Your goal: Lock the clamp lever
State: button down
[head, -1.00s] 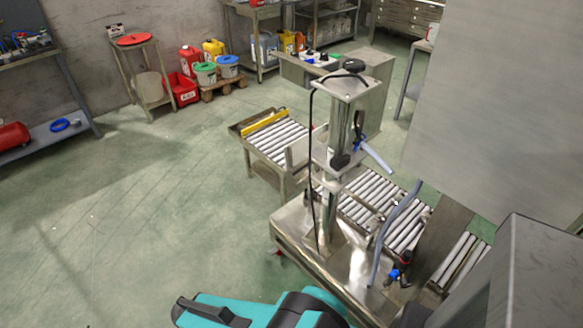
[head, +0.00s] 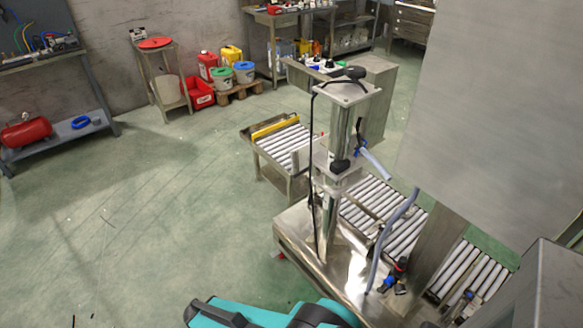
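A steel column stand (head: 340,125) with two lance nozzles rises from a metal bench right of centre in the head view. A small black knob or lever (head: 340,166) sits on the collar partway down the column. A blue fitting (head: 361,147) with a grey tube is beside it. My gripper is not in view. A teal and black part, likely mine, shows at the bottom edge, apart from the column.
A roller conveyor (head: 375,205) runs behind the column. A large grey panel (head: 490,100) blocks the right side. A grey hose (head: 388,240) hangs in front of the conveyor. The green floor at left is clear, with a shelf table (head: 60,128) at the wall.

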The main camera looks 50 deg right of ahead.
aim_at(297, 174)
jog(key=z, duration=0.1)
jog(key=i, duration=0.9)
jog(key=u, duration=0.05)
